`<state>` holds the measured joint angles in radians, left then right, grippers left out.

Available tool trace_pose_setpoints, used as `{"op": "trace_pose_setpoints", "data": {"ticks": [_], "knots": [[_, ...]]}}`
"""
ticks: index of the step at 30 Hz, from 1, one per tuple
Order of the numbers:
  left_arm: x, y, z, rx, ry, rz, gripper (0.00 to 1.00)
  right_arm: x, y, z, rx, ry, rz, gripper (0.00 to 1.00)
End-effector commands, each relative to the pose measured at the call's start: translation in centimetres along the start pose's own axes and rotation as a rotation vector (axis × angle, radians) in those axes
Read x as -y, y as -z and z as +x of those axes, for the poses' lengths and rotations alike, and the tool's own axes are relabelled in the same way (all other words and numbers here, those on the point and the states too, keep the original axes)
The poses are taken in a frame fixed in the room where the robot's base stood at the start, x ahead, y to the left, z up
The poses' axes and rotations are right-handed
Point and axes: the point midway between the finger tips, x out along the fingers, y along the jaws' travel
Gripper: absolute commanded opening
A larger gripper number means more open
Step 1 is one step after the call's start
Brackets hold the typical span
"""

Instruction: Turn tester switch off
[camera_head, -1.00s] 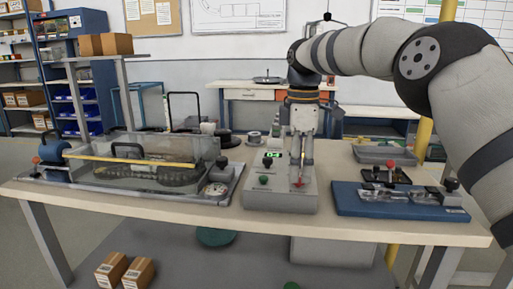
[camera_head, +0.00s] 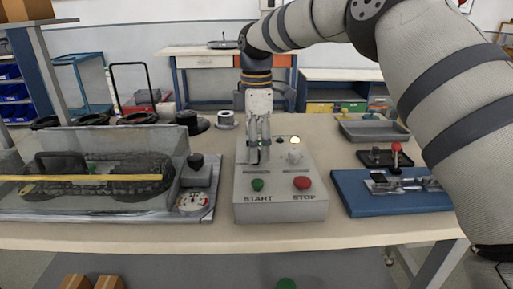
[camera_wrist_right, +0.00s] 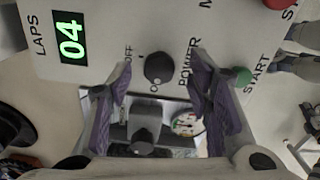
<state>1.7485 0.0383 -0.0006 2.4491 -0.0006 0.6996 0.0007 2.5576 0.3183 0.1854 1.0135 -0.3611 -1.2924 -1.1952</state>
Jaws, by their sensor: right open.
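The tester is a grey box (camera_head: 280,212) on the table, with a green START button (camera_head: 258,185) and a red STOP button (camera_head: 302,183). Its power switch, a dark round knob (camera_wrist_right: 158,69) marked POWER with an OFF label, shows in the right wrist view. My right gripper (camera_head: 258,158) is low over the left part of the box and hides the knob in the head view. In the wrist view its purple-grey fingers are spread, with the knob between their tips in the picture. I cannot tell whether they touch it. My left gripper is not in view.
A lap display (camera_wrist_right: 71,42) reads a green 04. A clear-covered ring track (camera_head: 110,165) stands left of the tester. A blue fixture with a red-topped lever (camera_head: 396,150) and a grey tray (camera_head: 373,130) stand to the right. Bare tabletop (camera_head: 225,225) separates them.

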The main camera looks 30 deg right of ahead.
Motion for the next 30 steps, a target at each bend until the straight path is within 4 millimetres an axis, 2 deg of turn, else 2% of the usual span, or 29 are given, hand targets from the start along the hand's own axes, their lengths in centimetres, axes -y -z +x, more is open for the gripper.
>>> {"op": "trace_pose_setpoints", "data": {"ticks": [4, 11, 12, 18, 30], "knots": [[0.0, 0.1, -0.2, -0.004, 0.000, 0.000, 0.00, 0.0, 0.0, 1.3, 0.000, 0.000, 0.000, 0.46], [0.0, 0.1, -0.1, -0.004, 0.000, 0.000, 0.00, 0.0, 0.0, 1.6, 0.000, -0.001, 0.000, 0.46], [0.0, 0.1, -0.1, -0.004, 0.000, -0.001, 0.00, 0.0, 0.0, 1.6, 0.000, -0.001, 0.000, 0.44], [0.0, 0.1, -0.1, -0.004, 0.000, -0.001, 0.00, 0.0, 0.0, 1.5, 0.000, -0.001, 0.000, 0.00], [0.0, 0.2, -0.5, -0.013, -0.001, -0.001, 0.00, 0.0, 0.0, 1.4, 0.001, -0.001, 0.059, 0.00]]}}
